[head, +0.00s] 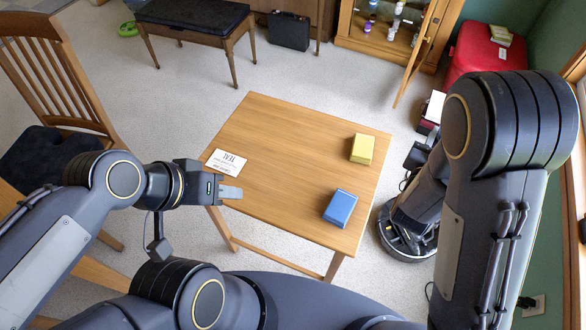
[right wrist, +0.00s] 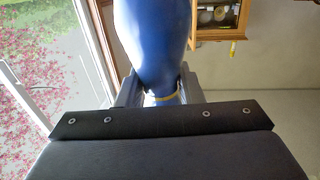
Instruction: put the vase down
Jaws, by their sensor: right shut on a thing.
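A blue vase (right wrist: 153,40) fills the upper middle of the right wrist view, with a thin yellowish band near its narrow end. My right gripper (right wrist: 161,92) is shut on this narrow part, with a finger on each side. The vase's far end is cut off by the top of the picture. I cannot make out the vase or the right gripper in the head view. My left gripper (head: 232,192) is over the left edge of the wooden table (head: 290,160). It looks empty, and I cannot tell whether its fingers are apart.
A yellow box (head: 362,149), a blue box (head: 340,208) and a white card (head: 226,161) are on the table, whose middle is bare. A wooden chair (head: 62,75) stands left. A dark round robot-like base (head: 408,238) is right of the table. An open-doored cabinet (head: 372,37) stands behind.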

